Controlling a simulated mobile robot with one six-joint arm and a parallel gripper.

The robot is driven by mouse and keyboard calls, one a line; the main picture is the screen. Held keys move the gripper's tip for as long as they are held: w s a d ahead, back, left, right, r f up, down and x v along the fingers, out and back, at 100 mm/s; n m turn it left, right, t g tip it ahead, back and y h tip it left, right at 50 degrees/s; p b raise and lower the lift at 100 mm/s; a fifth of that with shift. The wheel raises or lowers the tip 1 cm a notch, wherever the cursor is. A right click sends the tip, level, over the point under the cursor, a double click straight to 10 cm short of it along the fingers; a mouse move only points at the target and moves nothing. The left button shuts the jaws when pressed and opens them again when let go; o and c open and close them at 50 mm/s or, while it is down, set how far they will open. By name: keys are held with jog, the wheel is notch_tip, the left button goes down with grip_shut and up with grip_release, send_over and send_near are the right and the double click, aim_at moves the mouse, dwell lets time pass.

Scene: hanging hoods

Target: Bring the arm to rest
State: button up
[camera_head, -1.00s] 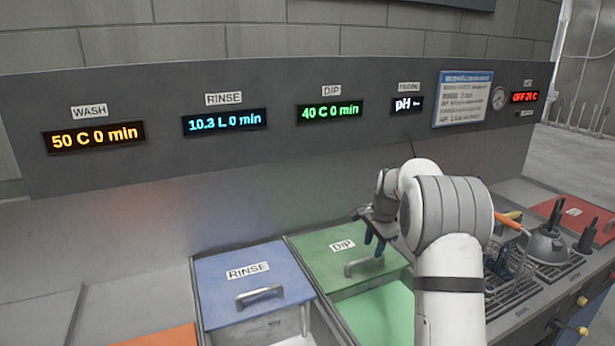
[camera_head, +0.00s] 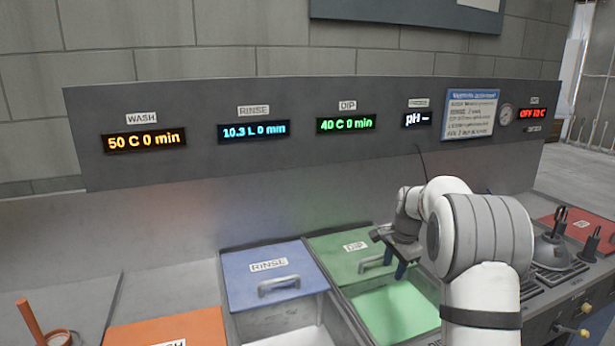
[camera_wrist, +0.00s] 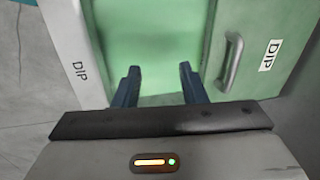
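My gripper (camera_head: 394,262) hangs over the DIP basin at the back of the bench, near the green DIP lid (camera_head: 340,256) and its handle. In the wrist view its two dark blue fingers (camera_wrist: 158,82) stand apart with nothing between them, pointing over the green liquid (camera_wrist: 150,45). The green liquid also shows in the head view (camera_head: 395,312). My white arm reaches in from the lower right and hides part of the bench behind it.
The blue RINSE lid (camera_head: 268,276) and orange WASH lid (camera_head: 170,328) lie to the left. A back panel (camera_head: 230,165) with lit displays stands behind. A grey conical object (camera_head: 553,250) and a red lid (camera_head: 585,228) are at the right. An orange rod (camera_head: 30,320) stands at far left.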

jog(key=s+a+r+n, duration=0.3)
jog(key=s+r, duration=0.1)
jog(key=s, duration=0.5)
jog(key=s+a+r+n, duration=0.25)
jog(key=s+r, duration=0.25)
jog(key=s, duration=0.3)
jog(key=s+a+f+n, duration=0.1)
jog(key=s+n, duration=0.3)
jog(key=s, duration=0.6)
jog(key=s+a+f+n+t, duration=0.1)
jog(key=s+f+n, duration=0.1)
jog(key=s, duration=0.9)
jog(key=shift+s+a+f+n+h, duration=0.15)
jog(key=shift+a+n+h, duration=0.15)
jog(key=shift+n, duration=0.55)
